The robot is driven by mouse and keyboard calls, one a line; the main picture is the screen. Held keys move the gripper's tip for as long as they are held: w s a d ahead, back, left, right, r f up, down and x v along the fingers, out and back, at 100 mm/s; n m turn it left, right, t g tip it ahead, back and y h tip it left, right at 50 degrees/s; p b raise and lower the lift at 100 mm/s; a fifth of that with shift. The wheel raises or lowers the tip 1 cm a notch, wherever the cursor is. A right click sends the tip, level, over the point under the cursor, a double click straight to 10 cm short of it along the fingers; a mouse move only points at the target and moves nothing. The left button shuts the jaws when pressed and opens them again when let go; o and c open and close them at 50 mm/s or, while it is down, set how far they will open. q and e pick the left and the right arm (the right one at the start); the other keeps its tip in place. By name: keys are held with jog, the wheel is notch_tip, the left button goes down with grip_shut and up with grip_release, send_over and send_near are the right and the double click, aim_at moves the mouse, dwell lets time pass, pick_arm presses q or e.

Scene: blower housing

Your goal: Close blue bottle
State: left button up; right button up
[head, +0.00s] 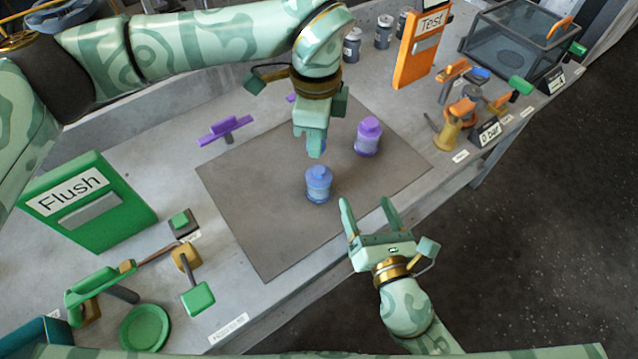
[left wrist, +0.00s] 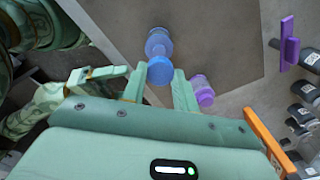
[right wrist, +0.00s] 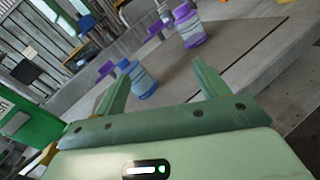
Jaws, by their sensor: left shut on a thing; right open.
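The blue bottle (head: 318,188) stands upright on the dark mat. It also shows in the left wrist view (left wrist: 158,40) and between the fingers in the right wrist view (right wrist: 144,86). My left gripper (head: 314,152) points down above and slightly behind the bottle, shut on a small blue cap (left wrist: 160,70). In the head view the fingers mostly hide the cap; it appears apart from the bottle. My right gripper (head: 369,206) is open and empty, to the right of and nearer than the bottle, with its fingers pointing towards the mat.
A purple bottle (head: 368,138) stands on the mat (head: 260,225) behind right of the blue one. A purple handle (head: 225,128) lies left of it. The green Flush panel (head: 88,203) and the orange Test panel (head: 422,45) flank the mat. The mat's front left is clear.

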pick_arm(q)
jog(key=shift+d+r+n, duration=0.15)
jog(key=shift+d+n, duration=0.15)
jog(key=shift+n, duration=0.5)
pick_arm(e)
jog(key=a+n+y, duration=0.1)
jog(key=n, duration=0.1)
jog(key=s+a+n+y, duration=0.1)
jog(key=a+n, duration=0.1)
jog(key=a+n+g+y, duration=0.1)
jog(key=n, duration=0.1)
jog(key=shift+s+a+f, duration=0.15)
jog(key=shift+a+f, duration=0.15)
jog(key=shift+a, duration=0.1)
jog(key=x, duration=1.2)
jog(key=shift+a+r, duration=0.1)
jog(key=shift+a, duration=0.05)
jog(key=c, duration=1.4)
pick_arm(q)
send_over(320, 169)
jog(key=shift+s+f, duration=0.1)
jog(key=shift+f, duration=2.35)
pick_arm(e)
jog(key=shift+c, duration=0.2)
pick_arm(q)
jog(key=shift+f, duration=0.9)
